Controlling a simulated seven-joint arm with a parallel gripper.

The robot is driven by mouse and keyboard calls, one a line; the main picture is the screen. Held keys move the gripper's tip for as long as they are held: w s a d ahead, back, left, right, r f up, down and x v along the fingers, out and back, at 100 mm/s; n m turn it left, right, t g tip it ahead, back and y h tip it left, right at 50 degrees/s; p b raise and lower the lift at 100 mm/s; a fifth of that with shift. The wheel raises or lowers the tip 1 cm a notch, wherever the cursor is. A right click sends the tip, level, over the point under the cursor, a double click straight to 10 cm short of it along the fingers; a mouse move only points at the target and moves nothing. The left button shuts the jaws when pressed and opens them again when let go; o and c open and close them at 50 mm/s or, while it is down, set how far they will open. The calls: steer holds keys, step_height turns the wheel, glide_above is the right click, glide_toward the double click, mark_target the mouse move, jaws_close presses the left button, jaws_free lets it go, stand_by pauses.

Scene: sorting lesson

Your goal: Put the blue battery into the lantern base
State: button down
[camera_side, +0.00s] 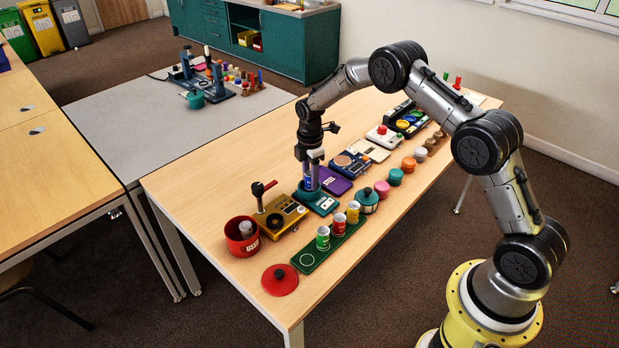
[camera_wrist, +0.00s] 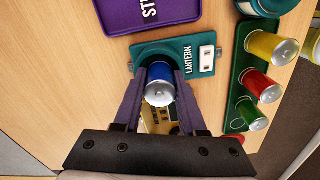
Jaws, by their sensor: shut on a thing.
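The blue battery (camera_wrist: 159,73) is between the fingers of my gripper (camera_wrist: 160,86), which is shut on it; its silver end faces the wrist camera. The teal lantern base (camera_wrist: 150,50), labelled LANTERN, lies around and behind the battery in the wrist view. In the side view my gripper (camera_side: 312,160) points straight down over the lantern base (camera_side: 322,205), and the blue battery (camera_side: 309,182) is upright at its round socket. The battery's lower end is hidden, so I cannot tell how deep it sits.
A green tray (camera_side: 305,261) beside the base holds green, red and yellow batteries. A red USED pot (camera_side: 237,246) holds a grey battery, with a red lid (camera_side: 280,279) nearby. A yellow device (camera_side: 280,216) and a purple tray (camera_side: 335,181) flank the base closely.

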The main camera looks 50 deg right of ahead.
steer(key=shift+r, duration=0.3)
steer(key=shift+w+r, duration=0.1)
stand_by(0.6)
steer(key=shift+f, duration=0.75)
steer(key=shift+f, duration=0.3)
steer(key=shift+r, duration=0.55)
steer(key=shift+r, duration=0.4)
steer(key=shift+r, duration=0.1)
stand_by(0.5)
steer(key=shift+f, duration=0.65)
